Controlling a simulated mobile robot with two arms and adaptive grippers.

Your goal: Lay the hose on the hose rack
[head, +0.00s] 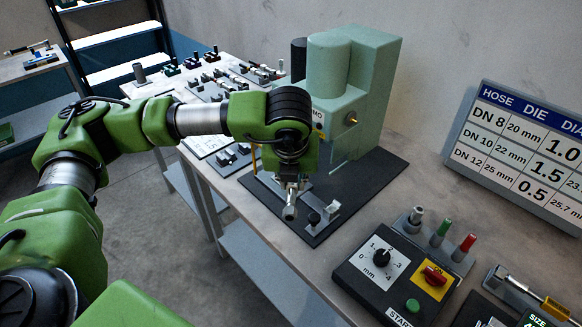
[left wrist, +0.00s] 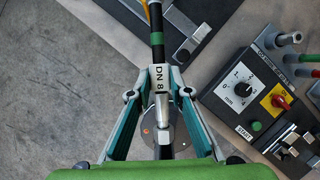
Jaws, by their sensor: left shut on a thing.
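The hose (left wrist: 157,38) is black with a green band and a white "DN 8" label in the left wrist view. My left gripper (left wrist: 159,76) is shut on it near the label, with one finger on each side. In the head view my left gripper (head: 290,190) points down above the front of the dark plate of the green machine. A metal end fitting (head: 289,211) shows just below it. Much of the hose is hidden by the gripper and arm. I cannot pick out the hose rack with certainty. My right gripper is not in view.
A pale green press (head: 375,75) stands on a dark base plate (head: 382,178). A control box (head: 350,275) with a dial and buttons sits in front of it. A hose die chart (head: 525,150) leans at the right. Small parts crowd the bench's far end.

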